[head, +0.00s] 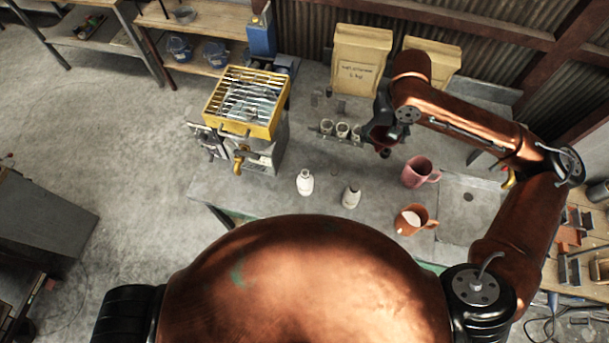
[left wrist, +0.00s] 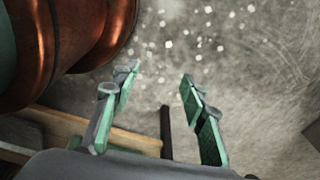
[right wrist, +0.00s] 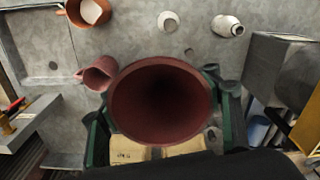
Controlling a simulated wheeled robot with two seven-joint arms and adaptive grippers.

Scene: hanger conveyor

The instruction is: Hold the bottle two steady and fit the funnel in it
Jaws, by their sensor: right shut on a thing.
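Two pale bottles stand upright on the bench: a left one (head: 305,182) and a right one (head: 351,196). Both also show in the right wrist view, as the left bottle (right wrist: 227,27) and the right bottle (right wrist: 168,20). I cannot tell which is bottle two. My right gripper (head: 384,143) is shut on the dark red funnel (head: 379,134), beyond the bottles and apart from them. In the right wrist view the funnel (right wrist: 160,98) shows its wide mouth; its spout is hidden. My left gripper (left wrist: 159,82) is open and empty over the concrete floor, out of the head view.
A pink mug (head: 416,172) and an orange jug (head: 412,218) with white contents stand right of the bottles. Several small cups (head: 342,130) sit behind. A yellow rack (head: 243,103) stands left. Paper bags (head: 361,60) stand at the back.

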